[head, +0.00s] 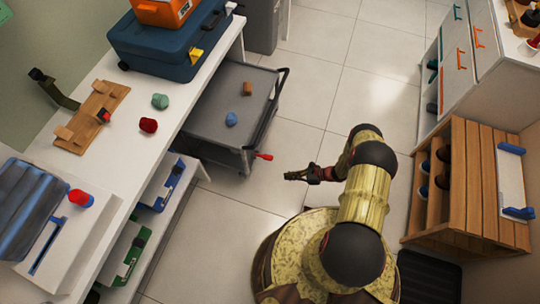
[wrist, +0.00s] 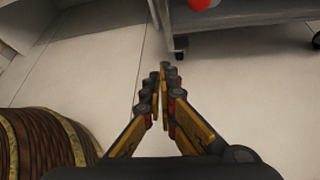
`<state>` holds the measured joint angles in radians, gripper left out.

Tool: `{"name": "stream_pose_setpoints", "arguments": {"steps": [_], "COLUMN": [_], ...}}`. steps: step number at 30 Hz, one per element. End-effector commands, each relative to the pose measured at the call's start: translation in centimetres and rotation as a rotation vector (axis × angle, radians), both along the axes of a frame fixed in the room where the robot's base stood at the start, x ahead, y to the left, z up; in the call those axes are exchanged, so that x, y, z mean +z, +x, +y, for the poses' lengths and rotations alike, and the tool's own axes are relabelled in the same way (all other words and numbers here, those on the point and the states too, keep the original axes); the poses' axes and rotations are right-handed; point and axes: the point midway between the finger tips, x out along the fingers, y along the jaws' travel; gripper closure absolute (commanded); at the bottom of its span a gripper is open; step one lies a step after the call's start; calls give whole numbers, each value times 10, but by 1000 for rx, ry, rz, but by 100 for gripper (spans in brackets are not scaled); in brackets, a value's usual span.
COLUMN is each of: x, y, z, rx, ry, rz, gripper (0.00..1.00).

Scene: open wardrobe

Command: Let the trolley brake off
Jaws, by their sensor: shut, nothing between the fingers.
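The grey trolley (head: 204,113) stands on the floor beside the white workbench, with a small orange-brown block and a blue lump on its top. A red lever (head: 264,156), which looks like the brake, sticks out from the trolley's lower near corner. My gripper (head: 288,175) is shut and empty, a little to the right of and below the red lever in the head view, apart from it. In the wrist view my shut fingers (wrist: 164,72) point towards the trolley's lower frame (wrist: 245,20). A red rounded end (wrist: 203,4), likely the lever's, is cut off at the top edge.
The white workbench (head: 110,140) carries a blue toolbox (head: 165,45), a wooden board and small lumps. A wooden shoe rack (head: 470,185) and white drawers stand at right. Tiled floor (head: 310,95) is clear between. A trolley caster (wrist: 316,40) shows in the wrist view.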

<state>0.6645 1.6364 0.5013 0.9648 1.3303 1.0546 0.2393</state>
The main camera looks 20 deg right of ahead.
Motion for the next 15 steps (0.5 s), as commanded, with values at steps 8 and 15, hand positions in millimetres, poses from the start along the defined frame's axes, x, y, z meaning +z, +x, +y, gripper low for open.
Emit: {"name": "stream_pose_setpoints", "arguments": {"steps": [8, 15], "x": [5, -13], "y": [36, 50], "z": [-14, 11], "rx": [-124, -119], "ry": [31, 30], "rz": [8, 9], "gripper": [100, 100]}}
